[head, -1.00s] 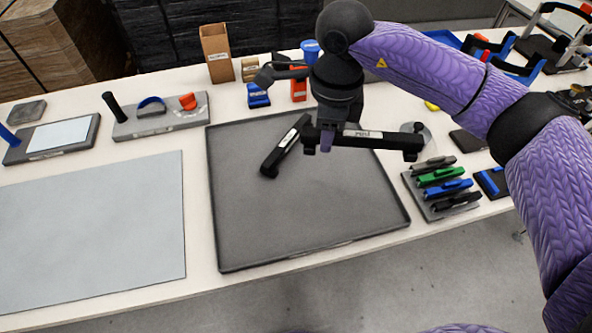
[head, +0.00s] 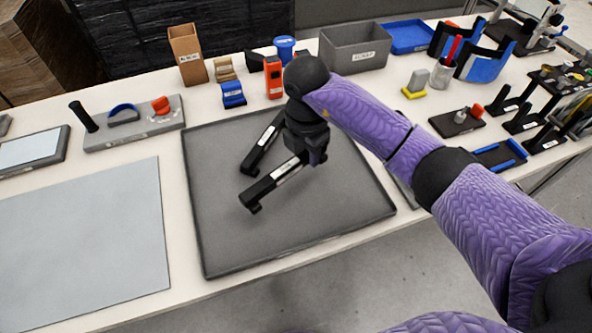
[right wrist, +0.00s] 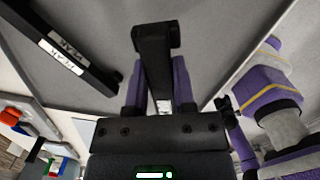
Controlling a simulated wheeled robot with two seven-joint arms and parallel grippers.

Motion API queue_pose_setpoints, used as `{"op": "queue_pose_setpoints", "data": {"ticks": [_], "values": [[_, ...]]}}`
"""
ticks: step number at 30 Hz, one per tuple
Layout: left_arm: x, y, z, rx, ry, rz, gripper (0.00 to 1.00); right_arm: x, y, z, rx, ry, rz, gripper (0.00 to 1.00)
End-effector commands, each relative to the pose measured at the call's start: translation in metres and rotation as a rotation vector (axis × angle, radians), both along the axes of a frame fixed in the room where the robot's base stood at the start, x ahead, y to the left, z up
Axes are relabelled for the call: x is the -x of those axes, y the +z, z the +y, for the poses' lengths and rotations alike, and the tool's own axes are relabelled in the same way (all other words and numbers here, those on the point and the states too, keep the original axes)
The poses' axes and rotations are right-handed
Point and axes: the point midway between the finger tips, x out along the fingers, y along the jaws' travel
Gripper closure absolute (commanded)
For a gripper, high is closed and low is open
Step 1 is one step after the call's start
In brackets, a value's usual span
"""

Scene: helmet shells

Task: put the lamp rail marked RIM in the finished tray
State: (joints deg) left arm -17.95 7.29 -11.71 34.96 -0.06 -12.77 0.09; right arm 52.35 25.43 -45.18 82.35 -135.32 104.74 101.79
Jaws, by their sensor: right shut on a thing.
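My right gripper (head: 309,156) is shut on a black lamp rail (head: 262,190) with a white label. The label was readable as RIM one second ago; now it is too small to read. The rail also shows between the purple fingers in the right wrist view (right wrist: 153,50). It is over the large grey tray (head: 330,215), slanting down-left; I cannot tell whether it touches the tray floor. A second black rail (head: 262,145) lies in the tray just behind it; its label seems to read PEAK in the right wrist view (right wrist: 65,50). My left gripper is out of view.
A pale grey mat (head: 80,240) lies left of the tray. Behind the tray stand a cardboard box (head: 187,55), a blue block (head: 233,95), an orange device (head: 273,77) and a grey bin (head: 355,47). The tray's front half is bare.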

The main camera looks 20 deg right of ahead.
Motion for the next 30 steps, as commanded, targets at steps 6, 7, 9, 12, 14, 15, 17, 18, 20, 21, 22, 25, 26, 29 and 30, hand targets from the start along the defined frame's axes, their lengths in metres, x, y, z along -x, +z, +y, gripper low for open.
{"op": "queue_pose_setpoints", "data": {"ticks": [6, 7, 9, 12, 14, 15, 17, 18, 20, 21, 22, 25, 26, 29, 30], "values": [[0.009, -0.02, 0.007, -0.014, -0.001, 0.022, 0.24, 0.001, -0.051, 0.001, -0.002, 0.003, 0.005, 1.0], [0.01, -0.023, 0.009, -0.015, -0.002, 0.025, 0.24, 0.001, -0.057, 0.001, -0.001, 0.003, 0.004, 1.0], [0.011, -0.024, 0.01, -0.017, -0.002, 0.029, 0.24, 0.0, -0.062, 0.001, -0.002, 0.003, 0.001, 1.0], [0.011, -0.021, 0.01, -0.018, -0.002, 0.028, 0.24, 0.0, -0.059, 0.0, -0.002, 0.003, -0.001, 1.0], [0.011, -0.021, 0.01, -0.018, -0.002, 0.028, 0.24, 0.0, -0.059, 0.0, -0.002, 0.004, -0.001, 1.0], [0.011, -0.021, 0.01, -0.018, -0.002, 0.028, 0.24, 0.0, -0.059, 0.0, -0.002, 0.004, -0.001, 1.0], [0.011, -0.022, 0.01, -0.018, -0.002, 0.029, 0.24, 0.0, -0.061, 0.0, -0.002, 0.004, -0.001, 1.0], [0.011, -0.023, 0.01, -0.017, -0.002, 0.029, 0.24, 0.0, -0.062, 0.0, -0.001, 0.004, 0.0, 1.0], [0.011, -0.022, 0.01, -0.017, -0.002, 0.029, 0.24, 0.0, -0.062, 0.0, -0.001, 0.004, 0.0, 0.58], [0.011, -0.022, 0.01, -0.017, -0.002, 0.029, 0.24, 0.0, -0.062, 0.0, -0.002, 0.004, -0.001, 0.49], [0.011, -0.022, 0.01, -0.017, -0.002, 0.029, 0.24, 0.0, -0.061, 0.0, -0.002, 0.004, -0.001, 0.43], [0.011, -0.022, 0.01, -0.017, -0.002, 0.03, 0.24, 0.0, -0.061, 0.0, -0.001, 0.004, 0.0, 0.33], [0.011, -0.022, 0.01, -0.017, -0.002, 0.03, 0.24, 0.0, -0.061, 0.0, -0.001, 0.004, 0.0, 0.33], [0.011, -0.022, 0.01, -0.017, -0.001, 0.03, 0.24, 0.0, -0.061, 0.0, -0.001, 0.004, 0.0, 0.33], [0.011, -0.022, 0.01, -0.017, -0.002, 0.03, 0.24, 0.0, -0.061, 0.0, -0.001, 0.004, 0.0, 0.33]]}}
